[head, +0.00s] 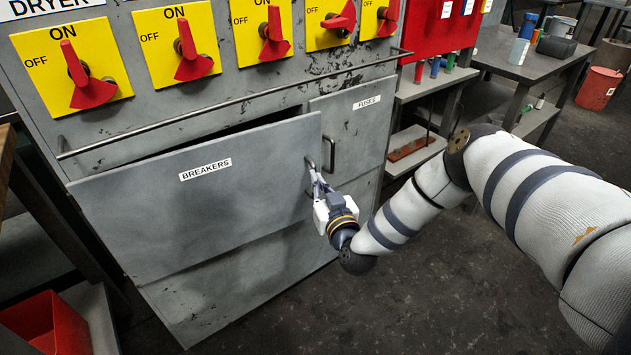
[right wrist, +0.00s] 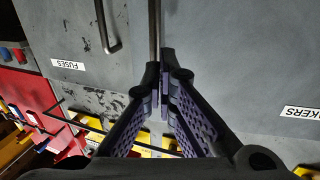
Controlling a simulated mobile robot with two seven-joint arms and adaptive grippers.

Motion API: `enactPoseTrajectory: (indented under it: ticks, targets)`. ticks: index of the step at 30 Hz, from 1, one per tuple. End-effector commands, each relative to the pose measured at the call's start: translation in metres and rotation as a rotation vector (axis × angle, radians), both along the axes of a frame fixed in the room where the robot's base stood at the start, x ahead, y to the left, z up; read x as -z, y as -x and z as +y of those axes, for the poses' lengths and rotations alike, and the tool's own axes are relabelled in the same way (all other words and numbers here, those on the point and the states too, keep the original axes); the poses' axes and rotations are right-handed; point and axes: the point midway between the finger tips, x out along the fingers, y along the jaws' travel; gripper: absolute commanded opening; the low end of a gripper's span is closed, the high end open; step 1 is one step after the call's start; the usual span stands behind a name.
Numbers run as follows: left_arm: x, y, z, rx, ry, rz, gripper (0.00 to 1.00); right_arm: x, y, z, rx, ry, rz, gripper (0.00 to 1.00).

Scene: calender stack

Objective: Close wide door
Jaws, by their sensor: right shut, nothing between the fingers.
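The wide grey door (head: 235,210), labelled BREAKERS, is on the cabinet front in the head view. It stands ajar, with a dark gap along its top edge. It also fills the right part of the right wrist view (right wrist: 245,55). Its vertical bar handle (right wrist: 154,30) is near the door's right edge. My right gripper (head: 316,179) is at this handle, with its fingertips shut together (right wrist: 165,78) and nothing held between them. The fingers partly hide the handle. My left gripper is not in view.
The narrow FUSES door (head: 352,125) is right of the wide door and looks shut; its handle (head: 329,153) is close to my gripper. A horizontal rail (head: 240,101) runs above both doors. A red bin (head: 45,325) stands at lower left. Floor in front is clear.

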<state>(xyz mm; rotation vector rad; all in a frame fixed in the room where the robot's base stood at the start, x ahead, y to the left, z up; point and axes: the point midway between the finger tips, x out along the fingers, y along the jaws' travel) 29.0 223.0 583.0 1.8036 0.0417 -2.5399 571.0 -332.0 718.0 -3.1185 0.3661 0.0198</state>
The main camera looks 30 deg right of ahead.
Motion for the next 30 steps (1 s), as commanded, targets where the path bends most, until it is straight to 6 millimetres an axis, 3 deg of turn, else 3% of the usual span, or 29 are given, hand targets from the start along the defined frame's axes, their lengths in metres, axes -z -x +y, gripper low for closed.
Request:
enactPoseTrajectory:
  ticks: [14, 24, 30]
  targets:
    - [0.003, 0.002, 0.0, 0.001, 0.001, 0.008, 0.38, 0.0, -0.01, -0.002, -0.005, 0.001, -0.001, 0.0]
    - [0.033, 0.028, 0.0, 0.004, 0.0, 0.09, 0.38, 0.007, -0.068, -0.01, -0.13, 0.001, 0.004, 0.0]
    - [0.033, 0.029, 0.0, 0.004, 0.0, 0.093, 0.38, -0.002, -0.078, -0.01, -0.148, 0.001, -0.003, 0.0]
